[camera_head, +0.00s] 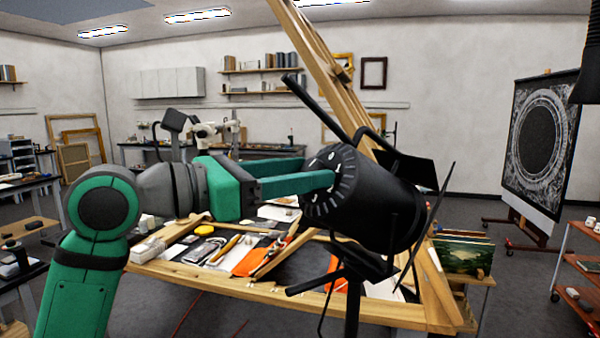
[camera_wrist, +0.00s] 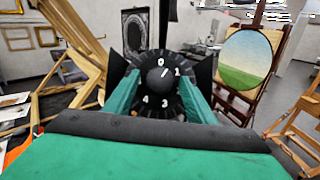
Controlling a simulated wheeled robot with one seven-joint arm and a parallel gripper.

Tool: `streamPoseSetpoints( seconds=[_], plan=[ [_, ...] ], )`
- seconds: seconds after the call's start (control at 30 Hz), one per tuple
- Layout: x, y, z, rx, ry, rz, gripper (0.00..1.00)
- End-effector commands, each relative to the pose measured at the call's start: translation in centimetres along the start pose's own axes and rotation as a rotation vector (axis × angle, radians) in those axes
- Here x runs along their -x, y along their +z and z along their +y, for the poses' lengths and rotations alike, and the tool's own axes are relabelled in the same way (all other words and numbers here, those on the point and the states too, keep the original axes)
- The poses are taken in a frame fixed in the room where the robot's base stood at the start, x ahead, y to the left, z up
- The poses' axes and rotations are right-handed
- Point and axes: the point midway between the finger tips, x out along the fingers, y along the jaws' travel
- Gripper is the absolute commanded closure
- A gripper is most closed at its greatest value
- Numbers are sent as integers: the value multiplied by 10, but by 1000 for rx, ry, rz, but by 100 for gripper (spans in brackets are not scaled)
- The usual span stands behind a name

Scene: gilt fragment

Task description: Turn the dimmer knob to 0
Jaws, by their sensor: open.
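The dimmer knob (camera_wrist: 159,82) is a dark round knob in the middle of a black dial on the back of a black studio lamp (camera_head: 378,205). In the wrist view, white numerals 0, 1, 3 and 4 ring it, with 0 at the top and 1 at upper right. A short pale mark shows between the knob and the 0 and 1; its exact setting is hard to read. My gripper (camera_head: 318,172) is open, its green fingers reaching to the dial face. In the wrist view, the fingers stand left and right of the knob; contact cannot be told.
Black lamp flaps and a handle bar stick out around the lamp. A wooden easel (camera_head: 312,55) rises behind it. A worktable (camera_head: 205,280) below holds tools and papers. A round landscape painting (camera_wrist: 248,66) stands on an easel to the right in the wrist view.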

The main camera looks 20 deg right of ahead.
Motion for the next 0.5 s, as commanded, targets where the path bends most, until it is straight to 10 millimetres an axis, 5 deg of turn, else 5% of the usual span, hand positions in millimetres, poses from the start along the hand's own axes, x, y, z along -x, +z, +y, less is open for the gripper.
streamPoseSetpoints(
  seconds=[0.23,0.4,0.5],
  plan=[
    [-1,0,0,0,1,0,49],
    [0,0,0,0,0,0,88],
    [0,0,0,0,0,0,90]
  ],
)
